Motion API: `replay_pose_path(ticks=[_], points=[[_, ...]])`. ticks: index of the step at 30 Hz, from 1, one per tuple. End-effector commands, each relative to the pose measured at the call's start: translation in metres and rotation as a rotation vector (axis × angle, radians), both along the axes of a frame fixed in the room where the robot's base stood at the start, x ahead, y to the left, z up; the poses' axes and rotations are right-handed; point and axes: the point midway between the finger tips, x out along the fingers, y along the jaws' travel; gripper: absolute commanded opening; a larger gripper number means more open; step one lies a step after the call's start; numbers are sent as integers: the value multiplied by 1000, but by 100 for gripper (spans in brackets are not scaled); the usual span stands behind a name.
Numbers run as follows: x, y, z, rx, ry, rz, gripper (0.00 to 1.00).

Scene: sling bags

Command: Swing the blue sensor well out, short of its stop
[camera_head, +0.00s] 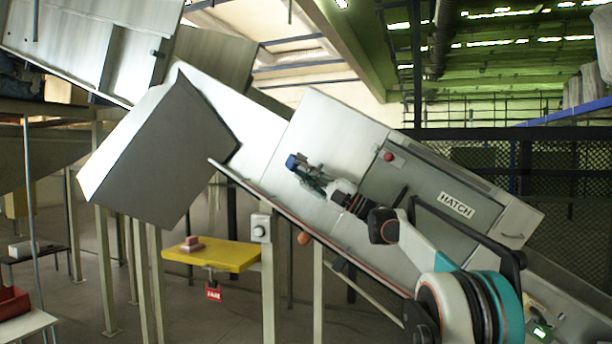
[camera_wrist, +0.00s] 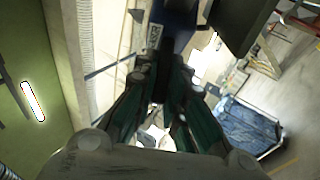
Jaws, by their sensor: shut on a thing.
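The blue sensor (camera_head: 291,161) shows as a small blue block at the side of the pale metal chute housing, left of the hatch. My gripper (camera_head: 305,173) reaches it from the lower right with its green-edged fingers shut on it. In the wrist view the dark blue sensor body (camera_wrist: 177,22) stands at the top centre, with a small label on its side. The fingers of my gripper (camera_wrist: 168,75) converge on its lower end. The sensor's pivot and its stop are hidden or too small to tell.
A grey panel marked HATCH (camera_head: 457,205) with a red button (camera_head: 388,156) lies right of my gripper. A grey box-like hood (camera_head: 160,150) stands at the left. A yellow shelf (camera_head: 215,256) is below. A bin of blue cloth (camera_wrist: 248,127) shows in the wrist view.

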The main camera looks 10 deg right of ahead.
Motion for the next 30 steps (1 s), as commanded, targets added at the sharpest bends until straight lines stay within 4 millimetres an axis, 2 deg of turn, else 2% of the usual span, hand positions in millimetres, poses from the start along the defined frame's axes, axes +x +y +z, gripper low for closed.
replay_pose_path(ticks=[4, 5, 7, 19, 30], points=[[0, 0, 0, 0, 0, -1, 0], [0, 0, 0, 0, 0, -1, 16], [0, 0, 0, 0, 0, -1, 32], [-1, -3, -1, 1, 0, -2, 32], [-23, -45, -28, 0, 0, -2, 32]])
